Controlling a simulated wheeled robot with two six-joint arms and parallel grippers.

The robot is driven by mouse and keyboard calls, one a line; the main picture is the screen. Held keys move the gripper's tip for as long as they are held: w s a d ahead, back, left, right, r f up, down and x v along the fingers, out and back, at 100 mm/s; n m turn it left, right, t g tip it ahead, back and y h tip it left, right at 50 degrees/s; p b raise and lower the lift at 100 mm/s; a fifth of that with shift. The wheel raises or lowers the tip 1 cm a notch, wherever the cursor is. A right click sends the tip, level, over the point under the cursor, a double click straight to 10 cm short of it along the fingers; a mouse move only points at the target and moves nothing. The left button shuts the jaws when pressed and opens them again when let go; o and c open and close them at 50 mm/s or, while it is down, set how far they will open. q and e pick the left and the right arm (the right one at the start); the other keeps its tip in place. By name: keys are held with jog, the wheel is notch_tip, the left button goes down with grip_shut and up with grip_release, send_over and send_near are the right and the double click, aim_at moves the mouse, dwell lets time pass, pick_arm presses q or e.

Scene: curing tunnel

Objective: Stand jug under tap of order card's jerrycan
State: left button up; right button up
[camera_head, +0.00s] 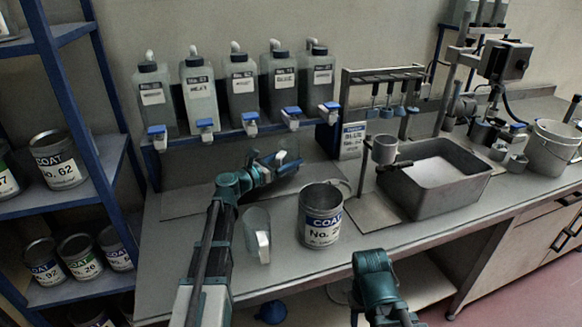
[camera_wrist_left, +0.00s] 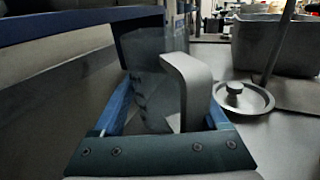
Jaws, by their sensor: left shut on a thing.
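Several translucent grey jerrycans stand in a row on a blue shelf; the fourth from the left (camera_head: 279,82) has a blue-topped tap (camera_head: 291,117), like the others. Their label text is too small to read surely. A small card with a blue header (camera_head: 352,140) stands right of the shelf; its words are unclear. My left gripper (camera_head: 277,166) is shut on a grey jug with a pale handle (camera_head: 282,157), below the taps around the fourth one. The jug fills the jaws in the left wrist view (camera_wrist_left: 155,95). Whether it touches the surface is unclear.
Another clear jug (camera_head: 257,230) and an open labelled tin (camera_head: 322,215) stand on the counter in front. A round knobbed lid (camera_wrist_left: 243,98) lies beside the held jug. A grey basin (camera_head: 435,180) is at the right. A blue tin rack (camera_head: 70,100) borders the left.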

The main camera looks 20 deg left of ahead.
pick_arm(q)
jog(key=shift+w+d, duration=0.1)
jog(key=shift+w, duration=0.05)
jog(key=f+b, duration=0.2)
jog(key=w+f+b, duration=0.1)
jog(key=shift+d+f+b, duration=0.3)
jog(key=shift+f+b, duration=0.1)
jog(key=shift+r, duration=0.15)
